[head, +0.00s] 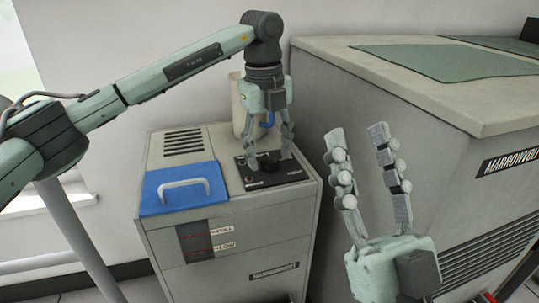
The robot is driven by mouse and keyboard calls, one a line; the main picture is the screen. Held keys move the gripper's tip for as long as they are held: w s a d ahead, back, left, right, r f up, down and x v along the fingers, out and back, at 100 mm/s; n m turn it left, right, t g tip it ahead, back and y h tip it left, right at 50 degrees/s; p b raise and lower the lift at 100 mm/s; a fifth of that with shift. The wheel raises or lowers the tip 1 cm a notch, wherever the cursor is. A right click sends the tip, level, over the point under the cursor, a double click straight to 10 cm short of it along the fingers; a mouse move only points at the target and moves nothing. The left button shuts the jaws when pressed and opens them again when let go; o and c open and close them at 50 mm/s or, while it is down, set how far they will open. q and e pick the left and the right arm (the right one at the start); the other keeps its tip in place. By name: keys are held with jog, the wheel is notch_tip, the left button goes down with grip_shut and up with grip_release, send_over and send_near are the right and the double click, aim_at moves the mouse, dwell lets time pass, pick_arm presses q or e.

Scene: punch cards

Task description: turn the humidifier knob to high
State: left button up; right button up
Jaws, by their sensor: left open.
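The humidifier (190,248) is a beige box with a blue lid and a black control panel on its top. The dark knob (268,164) sits on that panel. My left gripper (268,158) points down over the panel, with its open fingers on either side of the knob. I cannot tell whether the fingertips touch the knob. The knob's pointer and the panel marks are too small to read. My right gripper (357,135) is raised in front, to the right of the humidifier, with its fingers apart and nothing between them.
The blue lid (155,199) has a pale handle. A beige jug (238,108) with a blue part stands behind the panel. A large grey cabinet (440,180) with a green mat (450,61) on top fills the right side. A pale wall is behind.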

pick_arm(q)
jog(key=shift+f, duration=0.35)
jog(key=c, duration=1.1)
jog(key=shift+c, duration=0.2)
